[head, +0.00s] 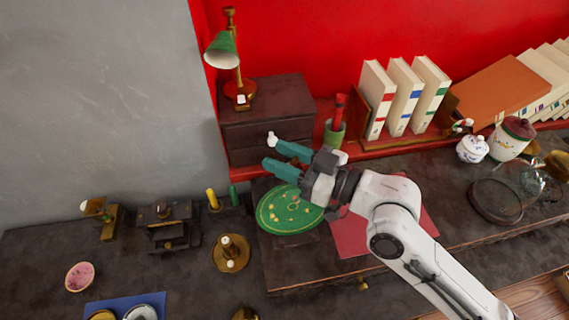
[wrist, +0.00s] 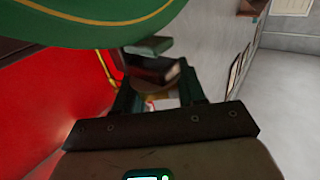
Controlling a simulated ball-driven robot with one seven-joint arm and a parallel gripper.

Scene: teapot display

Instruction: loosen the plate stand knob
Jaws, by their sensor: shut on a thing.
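The green plate (head: 268,217) with a painted pattern and a yellow rim line rests on the dark display table, below my gripper in the head view. Its underside or edge (wrist: 75,18) looms at the top left of the wrist view. My gripper (head: 274,156) has teal fingers that stand apart, above and behind the plate, by the dark drawer box. In the wrist view the fingers (wrist: 157,92) flank a small pale and brass-coloured thing, blurred in the gap. I take it as the plate stand knob, but its shape is unclear. The stand itself is mostly hidden.
The dark drawer box (head: 273,100) carries a green lamp (head: 222,49). A green cup (head: 334,134) and white books (head: 405,92) stand on the red ledge. A glass dome (head: 503,190) and lidded jars are at right. Brass items stand at left.

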